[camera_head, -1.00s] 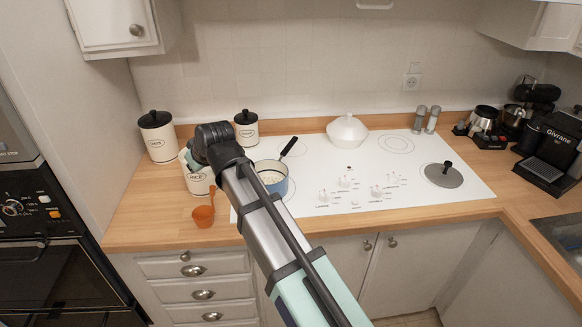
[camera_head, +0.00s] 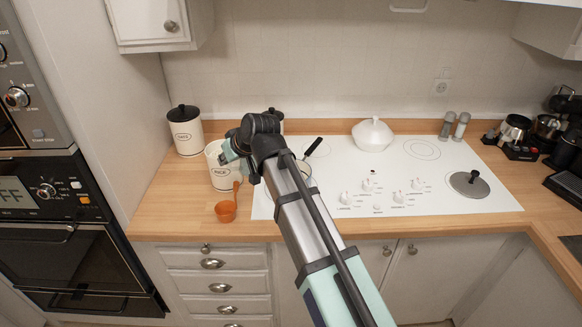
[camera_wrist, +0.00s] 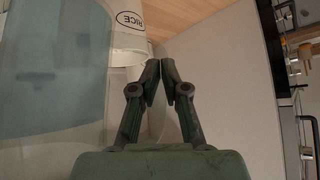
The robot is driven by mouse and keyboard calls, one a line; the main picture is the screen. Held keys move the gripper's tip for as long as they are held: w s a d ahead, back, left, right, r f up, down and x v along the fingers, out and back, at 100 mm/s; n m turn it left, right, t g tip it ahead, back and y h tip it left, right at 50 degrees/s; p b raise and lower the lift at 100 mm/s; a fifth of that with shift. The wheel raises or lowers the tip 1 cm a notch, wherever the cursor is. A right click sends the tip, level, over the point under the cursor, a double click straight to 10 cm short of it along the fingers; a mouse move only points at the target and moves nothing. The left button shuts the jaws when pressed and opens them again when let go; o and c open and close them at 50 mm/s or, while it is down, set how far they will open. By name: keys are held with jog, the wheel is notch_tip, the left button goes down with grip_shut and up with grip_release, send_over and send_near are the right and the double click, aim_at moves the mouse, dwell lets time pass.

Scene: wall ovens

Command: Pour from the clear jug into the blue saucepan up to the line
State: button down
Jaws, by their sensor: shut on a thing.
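The blue saucepan is mostly hidden behind my arm in the head view; its black handle (camera_head: 313,147) and a sliver of its body show beside the arm. In the wrist view my gripper (camera_wrist: 160,72) is shut, with its dark fingertips close together. A large see-through, bluish vessel, seemingly the clear jug (camera_wrist: 55,75), fills the left of that view right beside the fingers. The gripped part and the jug's fill level cannot be made out. In the head view the gripper is hidden by my wrist, near the rice canister (camera_head: 224,178).
The rice canister also shows in the wrist view (camera_wrist: 130,20). An orange scoop (camera_head: 226,211) lies near the counter's front edge. A black-lidded canister (camera_head: 186,134) stands behind left. A white lidded pot (camera_head: 372,135) and a lid (camera_head: 468,183) sit on the white hob (camera_head: 350,165).

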aim_at(242, 161)
jog(key=shift+w+d+r+m+g+y, duration=0.25)
jog(key=shift+w+m+g+y, duration=0.1)
jog(key=shift+y, duration=0.15)
jog(key=shift+w+d+r+m+g+y, duration=0.25)
jog(key=shift+w+d+g+y, duration=0.1)
jog(key=shift+w+d+y, duration=0.1)
dwell(0.5)
jog(key=shift+m+g+y, duration=0.5)
jog(key=shift+y, duration=0.15)
jog(key=shift+w+d+f+b, duration=0.25)
jog(key=shift+f, duration=0.35)
jog(key=shift+w+d+f+b, duration=0.2)
jog(key=shift+d+f+b, duration=0.1)
jog(key=shift+f, duration=0.3)
jog(key=shift+w+d+f+b, duration=0.2)
jog(key=shift+w+f+b, duration=0.05)
jog(key=shift+f, duration=0.35)
jog(key=shift+w+d+f+m+g+y, duration=0.3)
jog(key=shift+w+d+f+m+y, duration=0.1)
jog(key=shift+y, duration=0.1)
jog(key=shift+w+d+r+m+g+y+p, duration=0.35)
jog(key=shift+m+y, duration=0.15)
jog(key=shift+y, duration=0.1)
dwell(0.7)
